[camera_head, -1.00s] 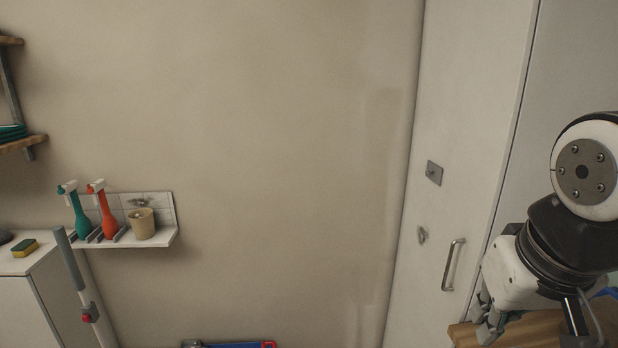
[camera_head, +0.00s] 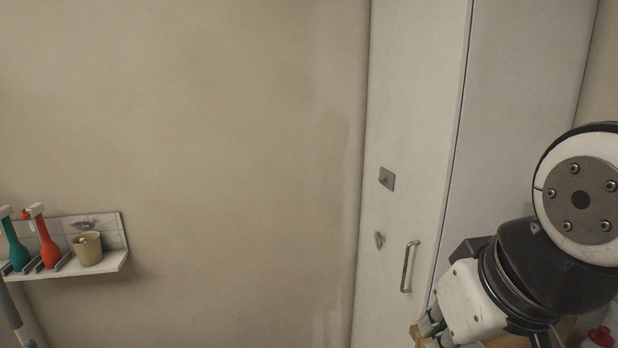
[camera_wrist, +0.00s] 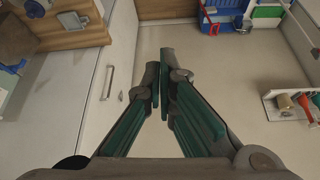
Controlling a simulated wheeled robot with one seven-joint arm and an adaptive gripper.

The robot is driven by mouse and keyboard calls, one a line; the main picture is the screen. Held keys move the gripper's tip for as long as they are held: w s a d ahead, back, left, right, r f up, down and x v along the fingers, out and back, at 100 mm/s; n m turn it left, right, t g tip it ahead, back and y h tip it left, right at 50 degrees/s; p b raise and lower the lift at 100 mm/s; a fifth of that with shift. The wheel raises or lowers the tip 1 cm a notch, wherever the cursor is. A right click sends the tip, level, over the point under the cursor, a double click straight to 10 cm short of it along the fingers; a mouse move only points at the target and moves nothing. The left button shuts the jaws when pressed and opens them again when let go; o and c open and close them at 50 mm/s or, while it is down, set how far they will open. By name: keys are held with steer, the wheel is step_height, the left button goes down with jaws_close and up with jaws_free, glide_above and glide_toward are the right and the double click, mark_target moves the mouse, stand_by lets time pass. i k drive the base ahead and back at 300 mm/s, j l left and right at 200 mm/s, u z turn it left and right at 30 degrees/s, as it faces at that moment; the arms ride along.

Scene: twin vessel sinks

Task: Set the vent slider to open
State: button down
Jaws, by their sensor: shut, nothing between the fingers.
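A small grey plate with a short knob (camera_head: 386,179) sits on the white cabinet door (camera_head: 410,120) in the head view. It may be the vent slider, but its setting is too small to read. My gripper (camera_head: 428,328) is at the lower right of the head view, below and right of the plate and apart from it. In the wrist view my gripper (camera_wrist: 163,78) has its fingertips together with nothing between them.
The cabinet door has a bar handle (camera_head: 409,266) and a small round fitting (camera_head: 379,239) below the plate. A wall shelf (camera_head: 95,267) at left holds a green bottle, a red bottle and a beige cup (camera_head: 88,248). The wall between is bare.

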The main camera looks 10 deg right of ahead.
mark_target(388, 179)
steer(key=i+z, duration=0.2)
steer(key=i, duration=0.35)
steer(key=i+j+z, duration=0.2)
steer(key=i, duration=0.3)
steer(key=i+l, duration=0.05)
steer(key=l, duration=0.05)
